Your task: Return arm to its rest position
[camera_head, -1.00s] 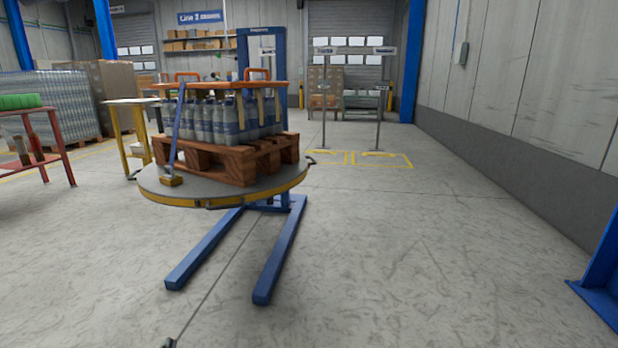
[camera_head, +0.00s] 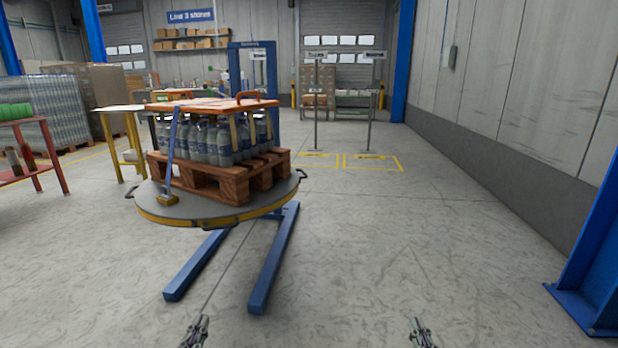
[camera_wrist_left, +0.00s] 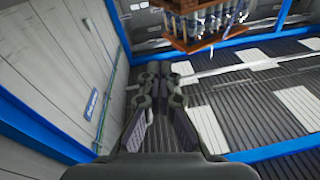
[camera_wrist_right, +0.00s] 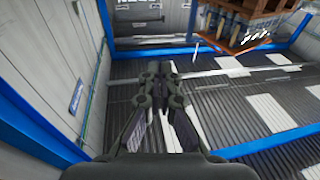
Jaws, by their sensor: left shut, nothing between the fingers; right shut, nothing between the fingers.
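My left gripper (camera_head: 195,330) shows at the bottom edge of the head view, left of centre, with its fingers together and empty. It also shows in the left wrist view (camera_wrist_left: 165,75). My right gripper (camera_head: 420,332) is at the bottom edge, right of centre, at about the same height. In the right wrist view its fingers (camera_wrist_right: 158,75) are together with nothing between them. Both grippers point forward over the floor, apart from the load. Most of both arms is out of the head view.
A round turntable (camera_head: 160,207) on blue legs (camera_head: 270,275) stands ahead. It carries a wooden pallet (camera_head: 235,183) of bottles (camera_head: 222,142) under an orange top board (camera_head: 215,105), with a blue strap. A blue post (camera_head: 592,265) stands at right. The floor right of the turntable is clear.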

